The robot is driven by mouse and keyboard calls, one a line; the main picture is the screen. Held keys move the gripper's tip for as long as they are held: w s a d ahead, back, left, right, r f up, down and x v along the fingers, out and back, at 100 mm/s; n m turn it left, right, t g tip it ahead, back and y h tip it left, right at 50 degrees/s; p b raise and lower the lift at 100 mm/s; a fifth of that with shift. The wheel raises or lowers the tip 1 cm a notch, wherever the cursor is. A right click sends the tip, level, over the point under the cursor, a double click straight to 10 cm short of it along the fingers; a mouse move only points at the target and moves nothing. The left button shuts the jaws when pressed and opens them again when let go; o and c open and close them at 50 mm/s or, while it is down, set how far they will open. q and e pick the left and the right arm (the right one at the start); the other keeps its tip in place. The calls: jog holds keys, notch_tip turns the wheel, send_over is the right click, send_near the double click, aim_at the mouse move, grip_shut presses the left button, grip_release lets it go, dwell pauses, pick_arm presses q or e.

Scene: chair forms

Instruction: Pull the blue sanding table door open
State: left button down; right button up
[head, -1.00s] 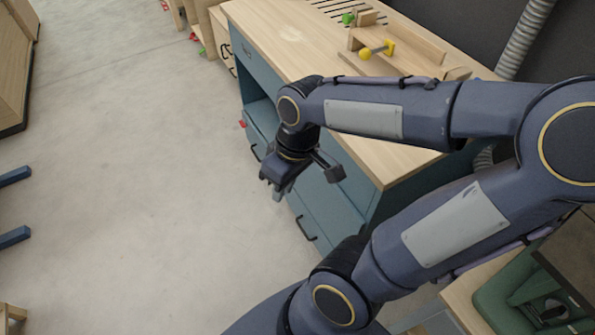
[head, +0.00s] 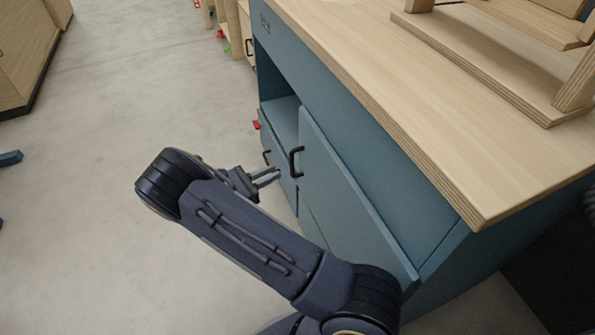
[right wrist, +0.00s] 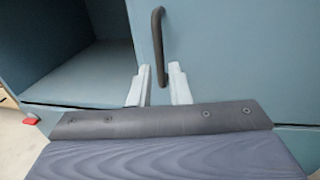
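The blue sanding table door (head: 340,190) is a flat panel on the front of the blue table, with a black bar handle (head: 295,162) near its left edge. In the right wrist view, the handle (right wrist: 157,40) stands upright, and its lower end lies between my fingers. My right gripper (head: 277,174) points at the handle from the left. It is open, with a clear gap on the left of the handle (right wrist: 158,88); the right finger is close to it, and contact cannot be told. My left gripper is out of view.
An open shelf (head: 284,115) is left of the door. A lower front with another black handle (head: 267,157) is below it, near a red piece (head: 256,125). The wooden tabletop (head: 400,100) overhangs above.

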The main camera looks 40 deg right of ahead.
aim_at(292, 176)
jog(key=d, duration=0.2)
jog(key=d+b, duration=0.1)
jog(key=d, duration=0.4)
jog(key=shift+s+d+f+b, duration=0.1)
jog(key=shift+s+d+b, duration=0.2)
jog(key=shift+s+b, duration=0.1)
jog(key=shift+c, duration=0.3)
grip_shut()
